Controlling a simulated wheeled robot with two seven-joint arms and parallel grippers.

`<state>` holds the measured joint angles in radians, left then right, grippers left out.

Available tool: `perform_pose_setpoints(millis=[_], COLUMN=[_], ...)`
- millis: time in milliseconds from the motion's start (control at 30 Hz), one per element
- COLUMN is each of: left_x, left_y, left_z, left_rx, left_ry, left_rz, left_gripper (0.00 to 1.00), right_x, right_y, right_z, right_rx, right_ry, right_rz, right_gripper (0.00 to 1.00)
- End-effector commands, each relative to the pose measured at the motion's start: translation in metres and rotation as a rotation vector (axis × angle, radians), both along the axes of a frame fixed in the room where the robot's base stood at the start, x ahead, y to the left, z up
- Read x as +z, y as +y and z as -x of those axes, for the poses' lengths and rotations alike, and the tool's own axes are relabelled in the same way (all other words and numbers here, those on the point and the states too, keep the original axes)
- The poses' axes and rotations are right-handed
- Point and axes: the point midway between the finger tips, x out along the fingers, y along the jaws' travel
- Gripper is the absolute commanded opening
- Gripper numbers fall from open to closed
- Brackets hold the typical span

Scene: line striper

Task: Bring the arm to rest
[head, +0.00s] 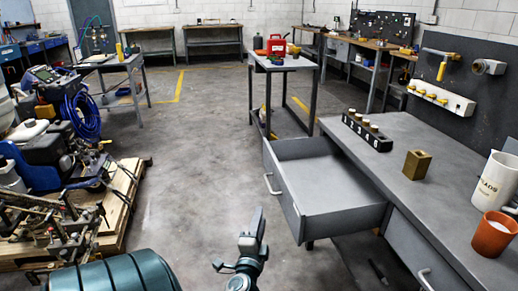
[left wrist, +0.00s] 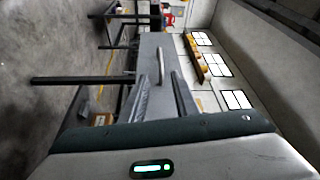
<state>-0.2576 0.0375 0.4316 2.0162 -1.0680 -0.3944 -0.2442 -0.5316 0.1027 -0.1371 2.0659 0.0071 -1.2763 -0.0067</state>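My left gripper (head: 253,224) is in the lower middle of the head view, in front of an open grey drawer (head: 325,187). In the left wrist view its two fingers (left wrist: 162,98) stand apart with nothing between their tips. The drawer's bar handle (head: 272,184) shows beyond the fingertips in the left wrist view (left wrist: 160,63), apart from them. The drawer looks empty and is pulled out of the grey workbench (head: 440,185). My right gripper is not in view.
On the workbench are a black numbered block (head: 367,133), a brass block (head: 416,164), a white jug (head: 494,181) and an orange cup (head: 494,234). A loaded pallet (head: 120,205) stands at left. The floor (head: 200,150) between is clear.

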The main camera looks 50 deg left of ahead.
Motion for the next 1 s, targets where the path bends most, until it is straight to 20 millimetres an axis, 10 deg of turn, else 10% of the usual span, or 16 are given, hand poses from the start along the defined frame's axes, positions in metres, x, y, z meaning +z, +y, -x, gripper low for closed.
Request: perform_pose_setpoints(millis=[633, 1000], left_x=[-0.017, -0.160], left_y=[-0.009, -0.103], left_z=[-0.006, -0.021], left_rx=[-0.025, -0.180], left_ry=[0.011, 0.130], left_rz=[0.052, 0.500], left_gripper=[0.28, 0.28], right_x=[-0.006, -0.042], right_y=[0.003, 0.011], right_z=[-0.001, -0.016], right_rx=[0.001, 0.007], right_ry=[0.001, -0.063], right_rz=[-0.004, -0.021], right_gripper=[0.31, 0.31])
